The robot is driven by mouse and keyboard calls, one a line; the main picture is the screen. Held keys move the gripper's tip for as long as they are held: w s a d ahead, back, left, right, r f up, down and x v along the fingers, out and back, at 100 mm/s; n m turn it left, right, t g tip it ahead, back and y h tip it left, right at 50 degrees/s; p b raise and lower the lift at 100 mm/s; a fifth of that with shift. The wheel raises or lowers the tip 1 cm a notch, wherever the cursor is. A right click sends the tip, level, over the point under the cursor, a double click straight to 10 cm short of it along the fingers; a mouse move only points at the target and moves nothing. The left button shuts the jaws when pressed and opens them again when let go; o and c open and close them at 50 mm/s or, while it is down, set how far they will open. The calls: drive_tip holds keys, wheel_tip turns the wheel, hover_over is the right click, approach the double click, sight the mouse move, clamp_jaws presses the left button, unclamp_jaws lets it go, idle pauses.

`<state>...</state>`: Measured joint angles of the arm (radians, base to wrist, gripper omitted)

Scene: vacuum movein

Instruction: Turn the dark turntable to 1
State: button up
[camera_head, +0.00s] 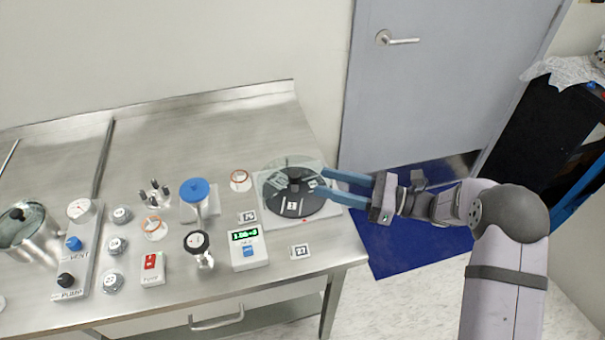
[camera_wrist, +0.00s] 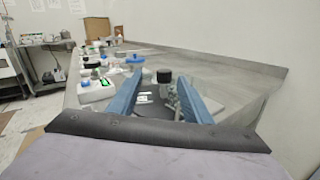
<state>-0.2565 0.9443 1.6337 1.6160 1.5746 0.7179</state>
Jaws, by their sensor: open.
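The dark turntable (camera_head: 291,206) is a black disc on a pale square base at the right end of the steel bench. Small white marks and light pieces lie on it, but I cannot read which number is set. A clear round cover stands over its back part. My gripper (camera_head: 334,186) reaches in from the right, with its blue fingers apart at the turntable's right side. In the wrist view, the open fingers (camera_wrist: 164,100) flank a dark knob (camera_wrist: 164,76) and the disc (camera_wrist: 152,112). I cannot tell whether the fingers touch anything.
A white meter with a green display (camera_head: 247,250) stands left of the turntable. A blue-topped post (camera_head: 195,190), a black-knobbed valve (camera_head: 197,243) and a red switch box (camera_head: 152,268) stand farther left. A small tag (camera_head: 299,251) lies in front.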

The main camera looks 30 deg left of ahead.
drive_tip(key=shift+w+f+n+t, duration=0.3)
drive_tip(key=shift+w+n+t, duration=0.1)
drive_tip(key=shift+n, duration=0.3)
drive_tip(key=shift+s+a, duration=0.1)
drive_tip(key=p, duration=0.2)
hover_over(303, 192)
drive_tip(key=shift+a, duration=0.1)
clamp_jaws()
